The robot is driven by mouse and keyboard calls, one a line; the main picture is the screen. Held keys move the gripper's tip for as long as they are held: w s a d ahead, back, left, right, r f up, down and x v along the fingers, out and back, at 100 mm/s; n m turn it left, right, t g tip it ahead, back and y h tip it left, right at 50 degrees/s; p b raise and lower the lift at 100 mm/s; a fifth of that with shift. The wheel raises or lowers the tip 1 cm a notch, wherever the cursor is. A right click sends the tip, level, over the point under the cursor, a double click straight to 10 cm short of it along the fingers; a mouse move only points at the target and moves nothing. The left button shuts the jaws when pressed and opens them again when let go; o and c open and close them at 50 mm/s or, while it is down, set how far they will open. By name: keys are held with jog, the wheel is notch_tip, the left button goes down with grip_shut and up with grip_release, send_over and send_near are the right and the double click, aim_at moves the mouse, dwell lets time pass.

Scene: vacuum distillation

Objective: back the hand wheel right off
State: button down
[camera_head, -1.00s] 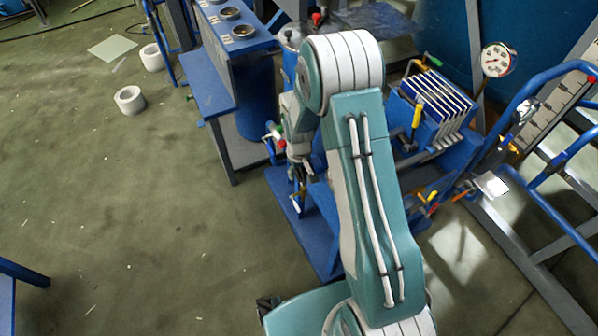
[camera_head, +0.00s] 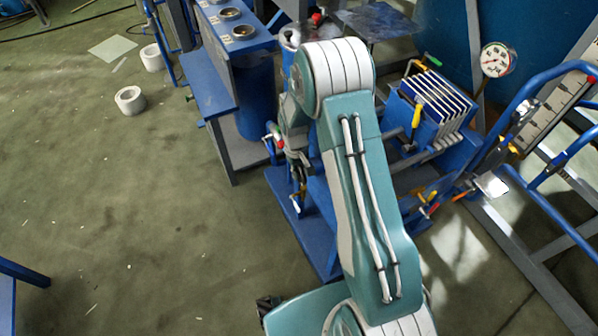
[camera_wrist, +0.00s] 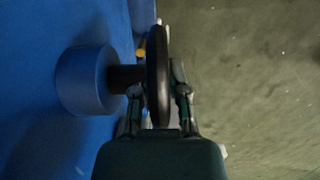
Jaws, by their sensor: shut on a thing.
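The hand wheel (camera_wrist: 158,75) shows edge-on in the wrist view as a dark upright disc. A short dark stem (camera_wrist: 124,79) joins it on the left to a round blue boss (camera_wrist: 84,80) on a blue body. My gripper (camera_wrist: 159,91) has one finger on each side of the wheel and is shut on its rim. The wheel's faces are mostly hidden from this angle. In the head view my gripper (camera_head: 298,172) is small, down beside the blue stand, and the wheel cannot be made out clearly there.
A blue bench with round openings (camera_head: 229,13) stands behind, left of my arm. A blue unit with pale plates (camera_head: 437,101), a dial gauge (camera_head: 497,60) and a blue tubular rail (camera_head: 541,82) stand at the right. White rings (camera_head: 130,100) lie on the floor, which is open at the left.

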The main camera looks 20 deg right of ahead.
jog(key=shift+f+g, duration=0.1)
jog(key=shift+g, duration=0.6)
jog(key=c, duration=0.6)
grip_release()
jog(key=shift+c, duration=0.2)
jog(key=v, duration=1.2)
jog(key=shift+a, duration=0.2)
